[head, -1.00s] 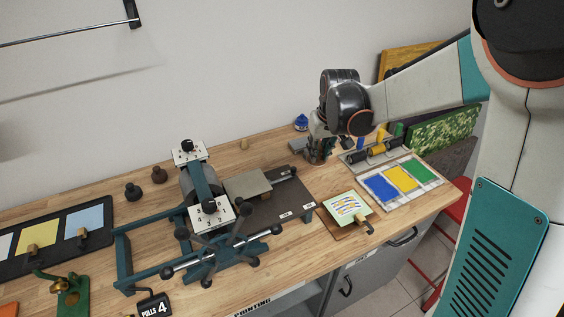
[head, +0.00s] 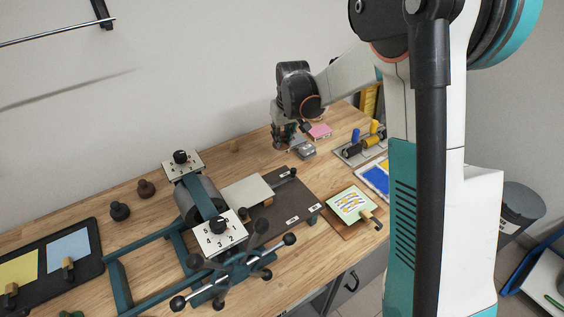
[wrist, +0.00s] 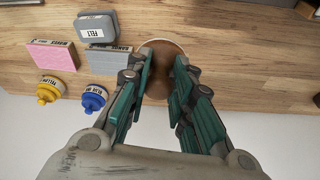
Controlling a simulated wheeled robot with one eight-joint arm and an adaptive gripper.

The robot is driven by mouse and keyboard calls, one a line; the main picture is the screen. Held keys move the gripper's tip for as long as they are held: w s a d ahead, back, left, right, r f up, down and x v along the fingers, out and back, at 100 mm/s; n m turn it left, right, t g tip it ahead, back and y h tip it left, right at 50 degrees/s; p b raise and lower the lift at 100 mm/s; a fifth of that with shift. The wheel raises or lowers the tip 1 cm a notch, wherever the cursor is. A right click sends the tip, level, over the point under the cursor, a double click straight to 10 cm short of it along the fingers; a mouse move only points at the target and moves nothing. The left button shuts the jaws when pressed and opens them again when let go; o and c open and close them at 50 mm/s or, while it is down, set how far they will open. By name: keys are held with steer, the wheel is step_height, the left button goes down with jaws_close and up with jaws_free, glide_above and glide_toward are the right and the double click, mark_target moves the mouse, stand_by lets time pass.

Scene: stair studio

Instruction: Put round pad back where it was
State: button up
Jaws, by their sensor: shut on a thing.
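My gripper (wrist: 165,62) is shut on a round brown pad (wrist: 165,46), whose disc shows between and beyond the two green fingers in the wrist view. In the head view my gripper (head: 283,143) points down at the back of the wooden bench, just left of the small grey blocks. The pad is mostly hidden there by the fingers. I cannot tell whether it touches the bench top or hangs just above it.
A grey labelled block (wrist: 115,60), a grey felt tin (wrist: 96,27), a pink block (wrist: 53,57) and yellow (wrist: 49,90) and blue (wrist: 94,97) ink bottles stand beside my gripper.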

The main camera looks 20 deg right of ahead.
step_height(320, 180, down, 10)
steer(key=shift+r+b, duration=0.15)
steer(key=shift+b, duration=1)
steer(key=o, duration=0.9)
steer(key=shift+o, duration=0.2)
